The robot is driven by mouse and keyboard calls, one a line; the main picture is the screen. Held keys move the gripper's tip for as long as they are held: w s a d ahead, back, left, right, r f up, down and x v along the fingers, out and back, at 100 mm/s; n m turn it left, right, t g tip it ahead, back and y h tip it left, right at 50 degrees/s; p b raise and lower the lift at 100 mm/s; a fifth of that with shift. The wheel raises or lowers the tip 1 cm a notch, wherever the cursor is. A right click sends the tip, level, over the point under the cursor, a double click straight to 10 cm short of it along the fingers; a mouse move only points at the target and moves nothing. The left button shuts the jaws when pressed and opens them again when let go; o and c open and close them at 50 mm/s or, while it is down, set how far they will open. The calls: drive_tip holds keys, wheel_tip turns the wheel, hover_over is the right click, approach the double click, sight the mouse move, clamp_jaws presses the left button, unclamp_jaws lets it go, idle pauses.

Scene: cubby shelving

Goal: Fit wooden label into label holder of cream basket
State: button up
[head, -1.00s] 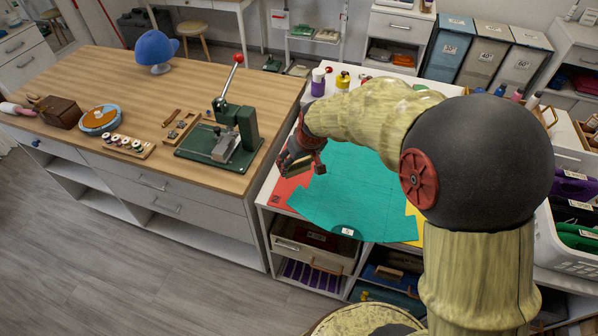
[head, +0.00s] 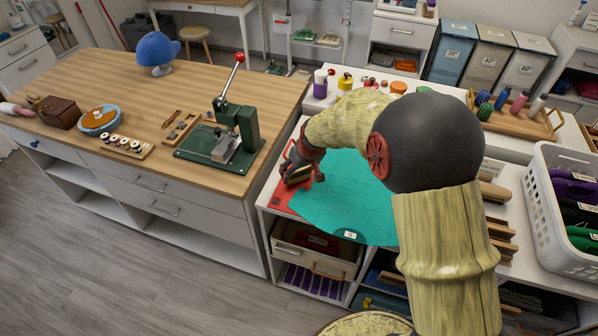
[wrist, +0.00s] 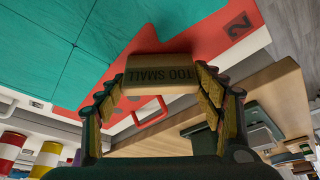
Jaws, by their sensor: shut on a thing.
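My gripper (head: 301,174) is above the left end of the white worktop, over the red sheet. The label also shows in the head view (head: 298,177) as a small tan piece at the fingers. The cream basket (head: 292,262) sits in the upper left cubby under the worktop, below my gripper and apart from it. Its front faces the aisle.
A teal mat (head: 345,200) and a red sheet (head: 277,200) lie on the worktop. A wooden bench (head: 140,85) with a green press (head: 225,145) stands to the left. A white crate (head: 540,215) is at the right. Grey floor (head: 120,270) is free in front.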

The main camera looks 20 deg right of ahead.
drive_tip(key=shift+f, duration=0.1)
drive_tip(key=shift+f, duration=0.15)
drive_tip(key=o, duration=1.1)
drive_tip(key=shift+o, duration=0.4)
